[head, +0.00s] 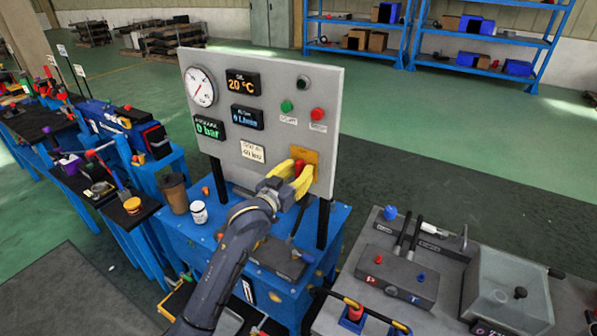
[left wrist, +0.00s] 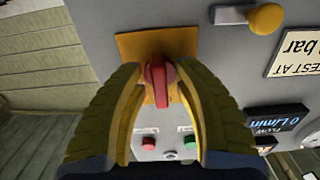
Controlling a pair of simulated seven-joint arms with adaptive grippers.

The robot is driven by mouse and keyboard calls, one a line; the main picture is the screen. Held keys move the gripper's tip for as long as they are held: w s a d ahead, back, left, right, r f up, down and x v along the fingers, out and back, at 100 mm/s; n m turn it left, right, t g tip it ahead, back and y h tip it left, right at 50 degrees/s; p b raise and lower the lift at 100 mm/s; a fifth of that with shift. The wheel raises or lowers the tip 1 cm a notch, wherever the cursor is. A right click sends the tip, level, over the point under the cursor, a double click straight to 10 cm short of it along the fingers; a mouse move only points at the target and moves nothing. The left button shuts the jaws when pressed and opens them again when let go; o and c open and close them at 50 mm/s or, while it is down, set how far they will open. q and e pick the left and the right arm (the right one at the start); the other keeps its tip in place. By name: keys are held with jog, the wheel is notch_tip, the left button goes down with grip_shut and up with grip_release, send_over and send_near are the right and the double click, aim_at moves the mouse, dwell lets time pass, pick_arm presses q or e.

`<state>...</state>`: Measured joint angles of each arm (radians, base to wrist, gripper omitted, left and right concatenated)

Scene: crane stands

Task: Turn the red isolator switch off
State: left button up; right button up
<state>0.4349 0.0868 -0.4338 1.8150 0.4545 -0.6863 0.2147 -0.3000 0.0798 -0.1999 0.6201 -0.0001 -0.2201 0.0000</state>
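The red isolator switch (head: 299,166) sits on a yellow-orange plate (head: 312,158) at the lower right of the grey upright panel (head: 328,100). My left gripper (head: 294,170) is at the switch, its yellow fingers on either side of it and partly hiding it. In the left wrist view the red handle (left wrist: 159,82) stands between the two fingers (left wrist: 158,85), with gaps visible on both sides, so the gripper is open around it. The orange plate (left wrist: 130,45) lies behind the handle. My right gripper does not show.
The panel carries a round gauge (head: 201,87), digital displays, a green button (head: 286,106) and a red button (head: 318,114). A white jar (head: 198,212) and a brown cup (head: 175,193) stand on the blue stand (head: 225,248). A grey bench with levers (head: 400,270) is at the right.

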pick_arm(q)
jog(key=shift+o, duration=0.2)
jog(key=v, duration=1.2)
dwell(0.4)
